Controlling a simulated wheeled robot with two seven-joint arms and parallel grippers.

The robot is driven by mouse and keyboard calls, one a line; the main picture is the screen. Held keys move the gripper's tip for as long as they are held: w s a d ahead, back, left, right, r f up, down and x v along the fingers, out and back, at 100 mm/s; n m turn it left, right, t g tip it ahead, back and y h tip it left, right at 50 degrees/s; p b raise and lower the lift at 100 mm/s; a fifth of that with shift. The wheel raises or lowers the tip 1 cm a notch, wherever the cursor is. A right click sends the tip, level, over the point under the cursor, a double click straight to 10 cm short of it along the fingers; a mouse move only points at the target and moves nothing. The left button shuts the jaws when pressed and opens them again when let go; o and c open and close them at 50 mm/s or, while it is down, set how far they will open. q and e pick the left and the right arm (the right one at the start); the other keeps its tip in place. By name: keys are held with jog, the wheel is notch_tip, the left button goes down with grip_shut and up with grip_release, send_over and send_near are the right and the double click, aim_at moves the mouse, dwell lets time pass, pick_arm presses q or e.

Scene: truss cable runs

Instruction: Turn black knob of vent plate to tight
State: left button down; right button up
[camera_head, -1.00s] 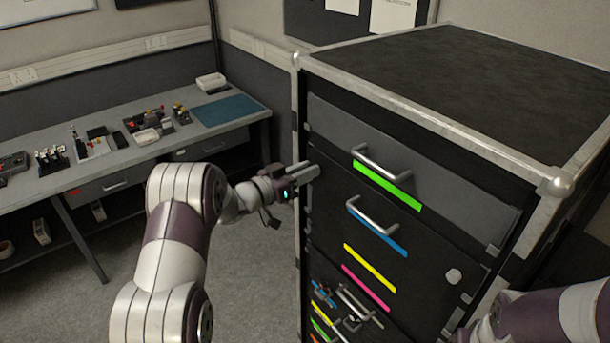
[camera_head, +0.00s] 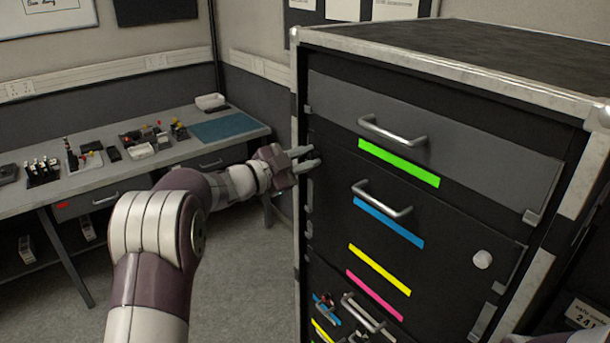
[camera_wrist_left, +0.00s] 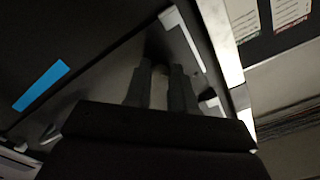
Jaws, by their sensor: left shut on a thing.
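My left gripper (camera_head: 306,158) reaches in from the left to the left edge of the black rack front. Its fingertips meet the dark panel (camera_head: 345,240) below the grey drawer. In the left wrist view, my left gripper (camera_wrist_left: 162,72) has two fingers close together against the dark panel. It is shut on the black knob, which the fingers and the dark surface mostly hide, so its turned position cannot be told. A white knob (camera_head: 482,259) sits apart at the panel's right side. My right gripper is outside the views.
The rack has metal edging (camera_head: 297,110). A grey drawer (camera_head: 400,130) with a bar handle and green strip is above. Another bar handle (camera_head: 382,201) and a blue strip (camera_head: 388,223) are on the panel. A workbench (camera_head: 130,180) with small items stands behind on the left.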

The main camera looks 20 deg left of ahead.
pick_arm(q)
jog(key=m+b, duration=0.1)
jog(key=b, duration=0.1)
jog(key=m+b, duration=0.1)
jog(key=m, duration=0.1)
jog(key=shift+f+m+b, duration=0.25)
jog(key=shift+m+b, duration=0.05)
jog(key=shift+b, duration=0.1)
jog(key=shift+r+m+b, duration=0.2)
jog(key=shift+m+b, duration=1.2)
jog(key=shift+m, duration=0.1)
jog(key=c, duration=0.9)
grip_release()
jog(key=shift+c, duration=0.2)
jog(key=b+v, duration=0.3)
jog(key=v, duration=0.9)
jog(key=shift+s+a, duration=0.2)
jog(key=shift+s, duration=0.05)
